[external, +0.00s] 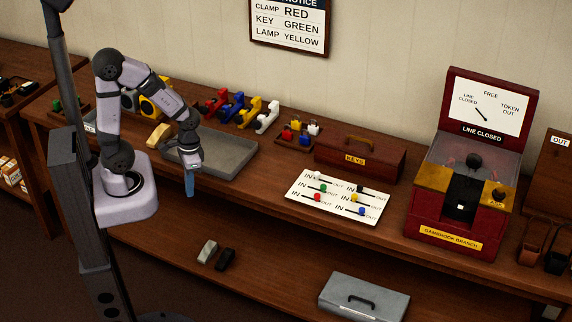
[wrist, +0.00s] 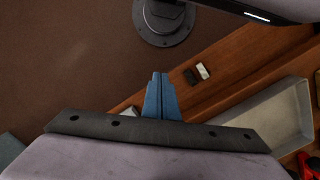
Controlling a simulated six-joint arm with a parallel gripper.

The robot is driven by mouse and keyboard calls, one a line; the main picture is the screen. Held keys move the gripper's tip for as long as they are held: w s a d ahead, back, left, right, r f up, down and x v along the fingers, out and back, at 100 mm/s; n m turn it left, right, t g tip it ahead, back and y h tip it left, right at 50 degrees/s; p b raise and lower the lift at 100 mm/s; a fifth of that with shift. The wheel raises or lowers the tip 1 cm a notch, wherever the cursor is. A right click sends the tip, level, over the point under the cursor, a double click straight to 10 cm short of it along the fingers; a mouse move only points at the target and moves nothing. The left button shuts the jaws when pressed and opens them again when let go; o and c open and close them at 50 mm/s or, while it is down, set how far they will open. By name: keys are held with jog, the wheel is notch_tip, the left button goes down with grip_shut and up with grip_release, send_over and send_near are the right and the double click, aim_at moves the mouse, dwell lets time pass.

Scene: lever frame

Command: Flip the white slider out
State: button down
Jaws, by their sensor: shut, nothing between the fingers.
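The white slider (external: 311,176) is a small knob in the top left row of the white slider board (external: 336,215). It appears to sit at the IN end of its short slot, though it is small and pale against the board. My gripper (external: 190,193) has blue fingers and points down near the table's front edge, well left of the board. In the wrist view the fingers (wrist: 161,78) are together with nothing between them. The board and white slider do not show in the wrist view.
The board also carries green (external: 323,188), red (external: 317,197), black (external: 360,189), yellow (external: 354,198) and blue (external: 361,211) sliders. A grey tray (external: 232,174) lies beside my gripper. A red KEYS box (external: 362,157) stands behind the board, and a red machine (external: 450,220) to its right.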

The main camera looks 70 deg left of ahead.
jog(key=w+a+n, duration=0.1)
jog(key=w+n, duration=0.1)
jog(key=w, duration=0.4)
jog(key=w+a+n+t+p, duration=0.1)
jog(key=w+n, duration=0.1)
jog(key=w, duration=0.5)
jog(key=w+a+n+h, duration=0.1)
jog(key=w+n, duration=0.2)
jog(key=w, duration=0.3)
jog(key=shift+w+a+t+p, duration=0.15)
jog(key=shift+t+p, duration=0.15)
jog(key=shift+p, duration=0.05)
jog(key=w+r+n+t, duration=0.1)
jog(key=w+r+n, duration=0.1)
jog(key=w+n, duration=0.2)
jog(key=w+r+n+t, duration=0.1)
jog(key=w+r+n, duration=0.2)
jog(key=n, duration=0.8)
jog(key=w+r+n+t+h, duration=0.1)
jog(key=w+r+n, duration=0.2)
jog(key=w+n, duration=0.2)
jog(key=n, duration=0.3)
jog(key=shift+w+d+t, duration=0.3)
jog(key=shift+w+d, duration=0.05)
jog(key=shift+r, duration=0.1)
